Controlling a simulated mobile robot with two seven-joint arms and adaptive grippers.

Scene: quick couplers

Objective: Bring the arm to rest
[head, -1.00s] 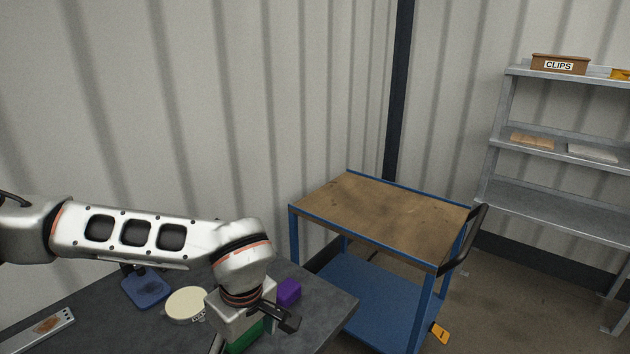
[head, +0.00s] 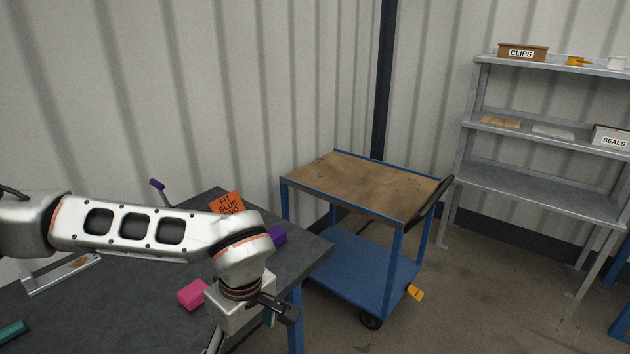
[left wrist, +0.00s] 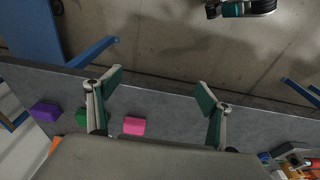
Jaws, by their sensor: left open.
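My left arm reaches in from the left in the head view, bent down at the wrist over the dark table (head: 110,300). Its gripper (head: 268,318) is partly cut off by the lower edge there. In the left wrist view the gripper (left wrist: 157,92) is open, its two teal-padded fingers wide apart with nothing between the tips. A pink block (head: 193,294) lies on the table beside the wrist; it also shows in the left wrist view (left wrist: 134,126). A dark shape with a teal part at that view's top edge may be my right gripper; its jaws cannot be made out.
A purple block (head: 278,236) and an orange sign (head: 228,203) are near the table's far edge. A blue cart (head: 365,190) with a bare brown top stands beyond the table's right end. A grey shelf (head: 545,190) stands farther right. Floor is open between cart and shelf.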

